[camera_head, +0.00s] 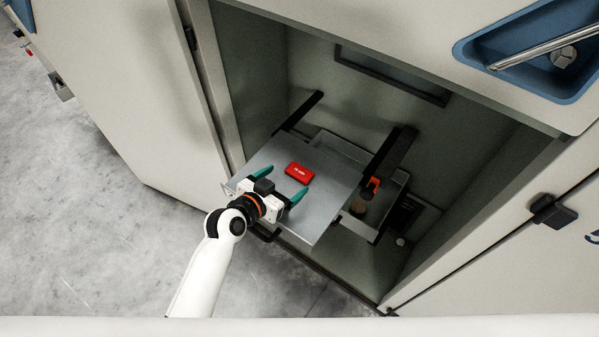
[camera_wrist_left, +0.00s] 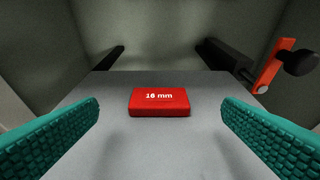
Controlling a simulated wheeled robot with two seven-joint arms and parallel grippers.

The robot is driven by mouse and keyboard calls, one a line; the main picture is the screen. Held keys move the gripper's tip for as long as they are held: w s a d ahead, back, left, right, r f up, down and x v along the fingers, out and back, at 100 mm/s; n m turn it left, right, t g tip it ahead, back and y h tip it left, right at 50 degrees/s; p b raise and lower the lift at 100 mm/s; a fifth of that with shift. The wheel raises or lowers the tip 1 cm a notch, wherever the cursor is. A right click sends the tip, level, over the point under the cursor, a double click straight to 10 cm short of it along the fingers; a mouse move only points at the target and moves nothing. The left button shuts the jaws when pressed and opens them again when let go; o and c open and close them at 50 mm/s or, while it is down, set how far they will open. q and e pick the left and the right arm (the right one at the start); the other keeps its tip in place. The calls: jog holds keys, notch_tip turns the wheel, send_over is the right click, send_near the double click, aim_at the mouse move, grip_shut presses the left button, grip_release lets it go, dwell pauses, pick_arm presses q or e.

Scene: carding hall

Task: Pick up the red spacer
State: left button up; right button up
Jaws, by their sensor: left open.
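The red spacer (camera_head: 299,173) lies flat on a grey metal plate (camera_head: 328,190) inside the open cabinet in the head view. In the left wrist view the red spacer (camera_wrist_left: 159,102) shows a white "16 mm" label, centred between the fingers. My left gripper (camera_head: 280,185) is open, its teal fingers pointing toward the spacer. In the left wrist view the fingers of my left gripper (camera_wrist_left: 160,128) stand well apart, one on each side, with clear gaps to the spacer. The spacer is a little beyond the fingertips. My right gripper is not in view.
A dark bracket with an orange-red lever (camera_head: 371,187) stands right of the plate; the lever (camera_wrist_left: 270,65) also shows in the left wrist view. A tray (camera_head: 346,146) lies behind and beside the plate. The cabinet door (camera_head: 140,90) stands open at left.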

aim_at(299, 171)
pick_arm(q)
jog(key=x, duration=0.6)
jog(key=shift+a+f+b, duration=0.1)
jog(key=shift+f+b, duration=0.2)
jog(key=shift+f, duration=0.05)
jog(key=c, duration=1.1)
